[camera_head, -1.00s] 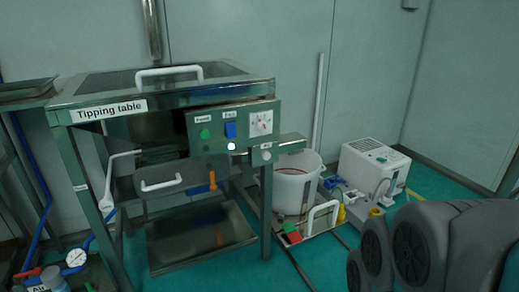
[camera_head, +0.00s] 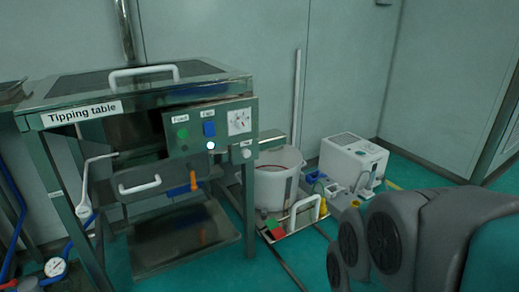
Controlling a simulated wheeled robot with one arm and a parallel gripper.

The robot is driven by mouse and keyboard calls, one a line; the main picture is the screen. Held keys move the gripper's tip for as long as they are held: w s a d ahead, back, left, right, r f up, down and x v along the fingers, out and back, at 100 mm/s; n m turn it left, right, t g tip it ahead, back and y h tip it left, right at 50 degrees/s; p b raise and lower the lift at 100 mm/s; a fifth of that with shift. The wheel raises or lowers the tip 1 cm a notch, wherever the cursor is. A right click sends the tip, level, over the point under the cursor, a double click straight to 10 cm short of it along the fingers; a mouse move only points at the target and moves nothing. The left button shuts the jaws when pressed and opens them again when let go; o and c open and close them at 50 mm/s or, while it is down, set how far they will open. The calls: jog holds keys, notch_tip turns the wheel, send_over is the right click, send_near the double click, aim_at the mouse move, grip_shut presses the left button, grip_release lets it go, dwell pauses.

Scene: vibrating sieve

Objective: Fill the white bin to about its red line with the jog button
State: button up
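The white bin (camera_head: 277,180) stands on the floor just right of the table frame, on a low base. Its top is open; a faint reddish mark shows on it, but its fill level cannot be made out. The control panel (camera_head: 212,129) on the table front carries a green button (camera_head: 183,134), a blue switch (camera_head: 209,129), a white dial (camera_head: 239,121) and a bright white round button (camera_head: 211,145). I cannot read which one is the jog button. My gripper is out of view; only grey links of my arm show at the lower right.
The tipping table (camera_head: 150,88) has a white handle on top. Below are an orange lever (camera_head: 194,181) and a lower tray (camera_head: 184,235). Red and green blocks (camera_head: 273,228) and a white hoop (camera_head: 306,211) sit before the bin. A white box unit (camera_head: 353,160) stands right.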

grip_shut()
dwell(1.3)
